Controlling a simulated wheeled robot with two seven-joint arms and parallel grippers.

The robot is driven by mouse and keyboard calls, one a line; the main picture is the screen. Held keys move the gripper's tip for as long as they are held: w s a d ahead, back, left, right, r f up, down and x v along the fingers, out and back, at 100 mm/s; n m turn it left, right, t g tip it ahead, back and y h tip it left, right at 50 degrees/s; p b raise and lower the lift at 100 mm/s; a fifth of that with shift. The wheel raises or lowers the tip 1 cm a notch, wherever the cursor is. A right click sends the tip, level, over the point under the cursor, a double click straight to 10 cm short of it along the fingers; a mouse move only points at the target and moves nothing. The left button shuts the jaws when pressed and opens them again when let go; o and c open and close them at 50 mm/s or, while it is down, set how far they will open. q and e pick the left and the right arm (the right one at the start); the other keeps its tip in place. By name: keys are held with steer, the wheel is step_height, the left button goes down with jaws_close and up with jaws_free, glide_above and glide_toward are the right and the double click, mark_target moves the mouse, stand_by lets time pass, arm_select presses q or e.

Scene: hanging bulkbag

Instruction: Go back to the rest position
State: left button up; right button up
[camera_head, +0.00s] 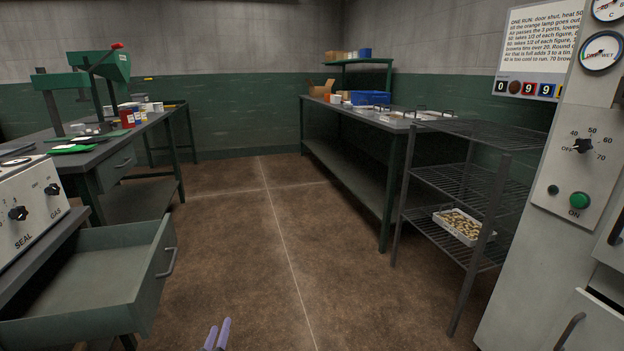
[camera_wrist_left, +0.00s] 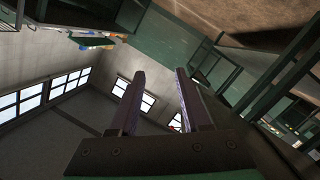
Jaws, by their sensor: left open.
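My left gripper (camera_head: 217,334) shows at the bottom edge of the head view as two pale purple fingertips, low over the brown floor (camera_head: 250,240). In the left wrist view the two fingers of my left gripper (camera_wrist_left: 158,98) stand apart with nothing between them. The gripper is open and empty and touches nothing that I can see. My right gripper is in neither view.
An open, empty green drawer (camera_head: 90,275) juts out at the lower left. A wire rack (camera_head: 470,180) holding a tray of small brown pieces (camera_head: 463,227) stands right, beside a grey cabinet with dials (camera_head: 560,200). A long bench (camera_head: 350,150) is behind. The middle floor is clear.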

arm_select(q)
steer(key=s+d+f+m+g+h, duration=0.2)
steer(key=s+d+f+m+g, duration=0.15)
steer(key=s+f, duration=0.35)
steer(key=s+d+f+m+g+h, duration=0.25)
steer(key=s+f+m+g, duration=0.2)
steer(key=s+f, duration=0.3)
steer(key=s+f+m+g+y, duration=0.25)
steer(key=s+g, duration=0.45)
steer(key=s, duration=0.9)
steer(key=s+a+r+p, duration=0.2)
steer(key=s+p, duration=0.6)
steer(key=p, duration=0.4)
steer(key=s+a+r+p, duration=0.2)
steer(key=s+r+p, duration=0.1)
steer(key=s+p, duration=0.5)
steer(key=p, duration=0.3)
steer(key=shift+a+g+p, duration=0.25)
steer(key=shift+g+p, duration=0.05)
steer(key=shift+p, duration=0.1)
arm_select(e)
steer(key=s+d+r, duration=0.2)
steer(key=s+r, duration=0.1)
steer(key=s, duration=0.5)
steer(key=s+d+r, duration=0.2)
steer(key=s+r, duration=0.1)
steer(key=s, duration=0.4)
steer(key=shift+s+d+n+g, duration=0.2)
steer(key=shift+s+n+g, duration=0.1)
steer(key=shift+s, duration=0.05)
